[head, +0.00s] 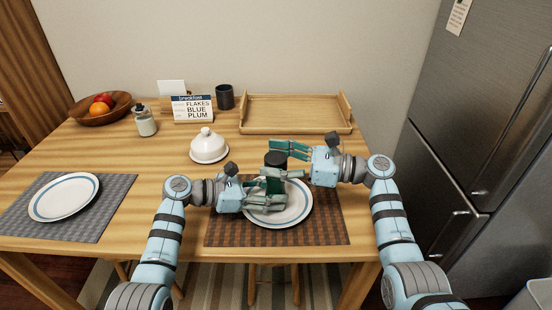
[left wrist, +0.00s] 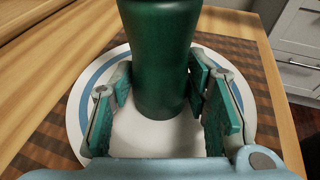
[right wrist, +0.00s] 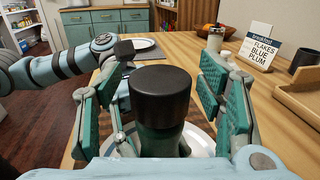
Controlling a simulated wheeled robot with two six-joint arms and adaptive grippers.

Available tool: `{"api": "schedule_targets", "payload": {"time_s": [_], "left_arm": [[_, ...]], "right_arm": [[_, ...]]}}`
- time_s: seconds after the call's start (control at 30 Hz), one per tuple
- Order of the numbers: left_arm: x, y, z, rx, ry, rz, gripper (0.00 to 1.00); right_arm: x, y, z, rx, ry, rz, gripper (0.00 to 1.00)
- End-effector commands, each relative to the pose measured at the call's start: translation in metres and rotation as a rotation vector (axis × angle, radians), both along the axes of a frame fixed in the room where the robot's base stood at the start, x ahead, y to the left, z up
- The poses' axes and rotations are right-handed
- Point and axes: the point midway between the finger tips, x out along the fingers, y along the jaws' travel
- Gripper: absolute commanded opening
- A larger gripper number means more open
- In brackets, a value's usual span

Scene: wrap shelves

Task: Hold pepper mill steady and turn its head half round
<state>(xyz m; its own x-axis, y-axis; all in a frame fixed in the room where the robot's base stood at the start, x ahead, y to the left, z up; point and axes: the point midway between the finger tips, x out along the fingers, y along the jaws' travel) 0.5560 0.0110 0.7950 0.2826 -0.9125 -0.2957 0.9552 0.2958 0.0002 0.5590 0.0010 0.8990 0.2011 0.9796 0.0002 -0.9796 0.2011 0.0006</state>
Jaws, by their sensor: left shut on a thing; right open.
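The pepper mill has a dark green body and a black head (head: 275,159). It stands upright over the right-hand plate (head: 292,213), which is white with a blue ring. My left gripper (head: 272,187) is shut on the mill's lower body; in the left wrist view the green body (left wrist: 160,60) rises between its fingers. My right gripper (head: 284,150) is open at the level of the head. In the right wrist view the black head (right wrist: 160,93) sits between its spread finger pads, with gaps on both sides.
The plate lies on a brown checked mat (head: 330,225). Behind are a white domed dish (head: 208,148), a wooden tray (head: 295,115), a dark cup (head: 225,97), a breakfast sign (head: 193,109) and a small jar (head: 145,122). A fruit bowl (head: 98,117) and another plate (head: 63,197) are left.

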Motion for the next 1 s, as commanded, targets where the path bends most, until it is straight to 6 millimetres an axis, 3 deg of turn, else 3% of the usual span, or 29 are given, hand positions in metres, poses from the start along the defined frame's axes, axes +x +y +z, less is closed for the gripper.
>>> {"api": "schedule_targets", "payload": {"time_s": [0.03,0.33,0.67,1.0], "left_arm": [[-0.0001,0.0002,-0.0006,0.001,0.000,0.000,0.27],[-0.0001,0.0002,-0.0006,0.001,0.000,0.000,0.27],[-0.0001,0.0001,-0.0005,0.001,0.000,0.000,0.27],[-0.0002,-0.0002,-0.0002,0.000,0.000,-0.001,0.27]], "right_arm": [[0.0000,-0.0002,-0.0001,0.000,0.000,0.000,0.62],[-0.0001,-0.0005,-0.0001,0.000,-0.001,0.000,0.14],[0.0001,0.0002,-0.0022,-0.006,-0.001,-0.045,0.12],[-0.0010,0.0009,-0.0029,-0.006,0.001,-0.252,0.12]]}}
